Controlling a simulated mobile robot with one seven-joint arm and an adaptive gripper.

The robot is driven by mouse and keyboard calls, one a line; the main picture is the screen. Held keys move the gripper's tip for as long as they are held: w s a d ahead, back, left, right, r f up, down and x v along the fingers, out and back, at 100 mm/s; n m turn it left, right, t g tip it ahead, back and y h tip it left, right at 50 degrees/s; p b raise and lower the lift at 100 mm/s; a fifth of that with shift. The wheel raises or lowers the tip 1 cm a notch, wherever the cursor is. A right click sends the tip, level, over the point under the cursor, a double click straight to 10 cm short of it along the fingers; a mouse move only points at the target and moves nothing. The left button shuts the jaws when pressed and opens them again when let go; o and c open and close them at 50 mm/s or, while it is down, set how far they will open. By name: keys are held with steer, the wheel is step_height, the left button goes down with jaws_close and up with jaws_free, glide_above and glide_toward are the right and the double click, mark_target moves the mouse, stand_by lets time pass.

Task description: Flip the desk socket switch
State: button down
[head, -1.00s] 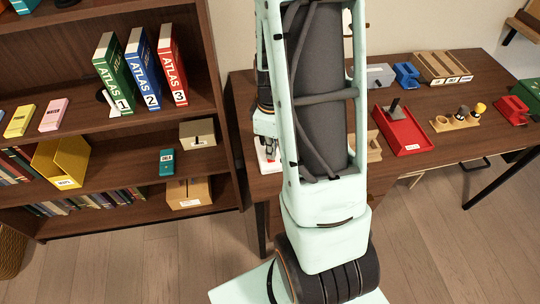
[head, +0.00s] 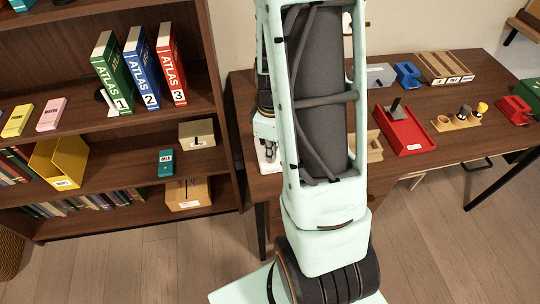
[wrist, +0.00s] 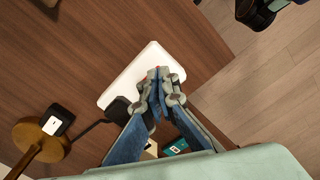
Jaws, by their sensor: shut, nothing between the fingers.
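The desk socket (wrist: 128,75) is a white plate on the brown desk in the wrist view. A small bit of red shows on it right at my fingertips; this may be the switch, mostly hidden by the fingers. A black plug (wrist: 118,110) with a dark cable sits at its lower left edge. My gripper (wrist: 157,80) is shut and empty, with its tips over or against the plate; I cannot tell if they touch. In the head view, the socket (head: 266,166) is partly hidden below my gripper (head: 267,146) at the desk's left end.
A round wooden stand (wrist: 40,142) is left of the socket in the wrist view. On the desk (head: 440,170) are a red tray (head: 405,137), a wooden holder (head: 458,122) and a blue holder (head: 406,74). A bookshelf (head: 225,150) stands close to the desk's left side.

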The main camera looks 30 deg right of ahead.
steer(key=shift+f, duration=0.15)
steer(key=shift+r+p, duration=2.4)
steer(key=shift+r, duration=1.15)
steer(key=shift+w, duration=0.1)
